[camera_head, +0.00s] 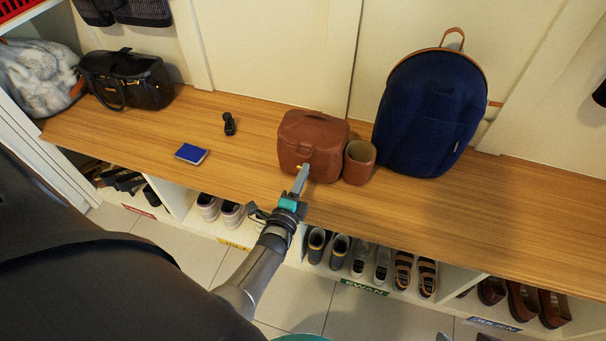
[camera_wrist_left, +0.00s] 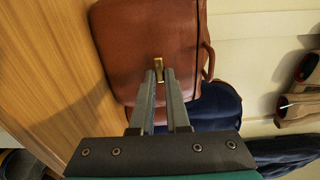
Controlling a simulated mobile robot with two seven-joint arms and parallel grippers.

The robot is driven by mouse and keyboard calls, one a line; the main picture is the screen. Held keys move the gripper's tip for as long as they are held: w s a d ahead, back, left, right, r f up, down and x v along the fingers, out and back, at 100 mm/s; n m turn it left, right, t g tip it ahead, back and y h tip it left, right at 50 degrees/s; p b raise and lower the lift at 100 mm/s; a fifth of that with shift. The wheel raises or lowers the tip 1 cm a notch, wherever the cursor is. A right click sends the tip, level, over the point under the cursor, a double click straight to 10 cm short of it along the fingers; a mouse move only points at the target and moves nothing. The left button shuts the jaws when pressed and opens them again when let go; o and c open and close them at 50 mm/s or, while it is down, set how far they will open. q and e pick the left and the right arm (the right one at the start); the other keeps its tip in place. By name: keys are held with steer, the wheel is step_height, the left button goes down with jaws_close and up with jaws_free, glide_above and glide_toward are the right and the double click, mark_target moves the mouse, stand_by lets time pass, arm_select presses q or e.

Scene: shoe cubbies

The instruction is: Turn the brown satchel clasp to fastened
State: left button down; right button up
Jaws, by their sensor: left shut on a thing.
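The brown satchel (camera_head: 311,142) stands upright on the wooden bench, its front toward me. In the left wrist view its brown leather front (camera_wrist_left: 128,45) fills the upper middle. A small brass clasp (camera_wrist_left: 158,68) sits on that front, right at my fingertips. My left gripper (camera_head: 302,171) reaches up to the satchel's front; in the wrist view its two fingers (camera_wrist_left: 159,80) are close together with the clasp between their tips. It is shut on the clasp. The fingers partly hide the clasp, so I cannot tell its exact turn. My right gripper is not in view.
A brown cup-like holder (camera_head: 359,162) stands right beside the satchel, with a navy backpack (camera_head: 428,115) behind it. The wooden bench (camera_head: 500,215) is clear at right. Shoes fill the cubbies below.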

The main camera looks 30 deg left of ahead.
arm_select(q)
steer(key=c, duration=0.9)
jaws_free()
steer(key=shift+s, duration=0.25)
steer(key=p+v, duration=0.4)
steer(key=v, duration=1)
steer(key=shift+s, duration=0.35)
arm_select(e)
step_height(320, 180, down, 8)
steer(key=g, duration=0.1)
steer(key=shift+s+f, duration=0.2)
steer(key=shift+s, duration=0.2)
arm_select(q)
steer(key=shift+d, duration=0.1)
